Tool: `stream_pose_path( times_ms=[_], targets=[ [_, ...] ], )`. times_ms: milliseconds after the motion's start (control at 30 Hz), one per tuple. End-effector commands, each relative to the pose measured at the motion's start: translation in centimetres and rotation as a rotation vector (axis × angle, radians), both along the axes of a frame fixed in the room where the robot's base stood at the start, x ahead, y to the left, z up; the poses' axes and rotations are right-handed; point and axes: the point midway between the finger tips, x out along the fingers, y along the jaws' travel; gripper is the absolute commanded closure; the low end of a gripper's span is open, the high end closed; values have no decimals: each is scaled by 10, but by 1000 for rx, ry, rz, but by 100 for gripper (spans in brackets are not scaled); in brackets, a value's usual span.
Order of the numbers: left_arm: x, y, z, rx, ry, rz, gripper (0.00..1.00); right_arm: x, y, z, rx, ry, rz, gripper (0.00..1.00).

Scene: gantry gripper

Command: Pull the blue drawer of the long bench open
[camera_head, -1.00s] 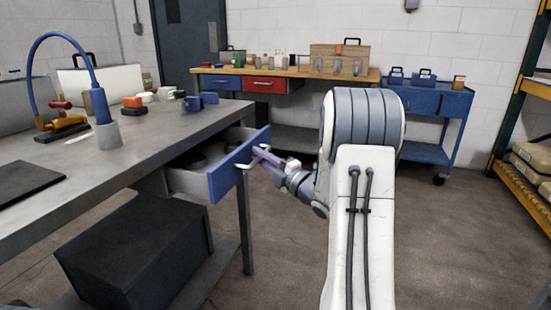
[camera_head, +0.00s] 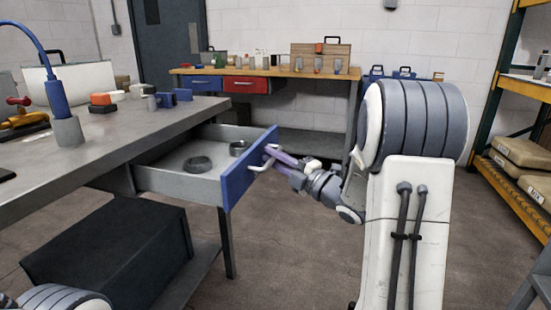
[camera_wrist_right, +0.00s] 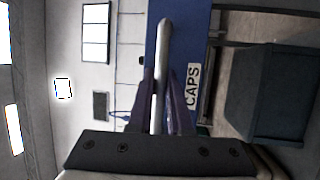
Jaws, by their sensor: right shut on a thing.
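The blue drawer front (camera_head: 236,187) stands out from under the grey bench (camera_head: 110,137), and the drawer is well open. Its grey inside shows a dark round dish (camera_head: 198,163) and a smaller round tin (camera_head: 238,148). My right gripper (camera_head: 271,156) is at the drawer's pale bar handle (camera_head: 257,168). In the right wrist view the handle (camera_wrist_right: 163,45) runs between the two purple fingers of my right gripper (camera_wrist_right: 163,95), which are shut on it. A label reading "CAPS" (camera_wrist_right: 193,87) is on the blue front beside them. My left gripper is not in view.
A dark box (camera_head: 105,245) sits on the shelf below the bench. A blue lamp (camera_head: 65,110) and small items stand on top. A wooden-topped bench (camera_head: 275,72) is at the back, a shelf rack (camera_head: 525,105) at the right. The floor by the drawer is clear.

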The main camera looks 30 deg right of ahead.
Motion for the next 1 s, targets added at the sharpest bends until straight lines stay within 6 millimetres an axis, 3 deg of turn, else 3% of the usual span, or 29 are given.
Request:
stream_pose_path(
  times_ms=[67, 100, 133, 533, 1000],
  targets=[
    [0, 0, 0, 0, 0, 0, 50, 0, 1, -1, 0, 2, 3, 100],
    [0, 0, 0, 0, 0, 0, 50, 0, 1, -1, 0, 2, 3, 75],
    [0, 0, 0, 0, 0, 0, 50, 0, 1, -1, 0, 2, 2, 70],
    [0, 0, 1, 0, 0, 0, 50, -7, -5, -2, 0, 2, -3, 70],
    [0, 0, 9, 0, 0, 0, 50, -83, -37, -17, 1, 2, -5, 70]
  ],
)
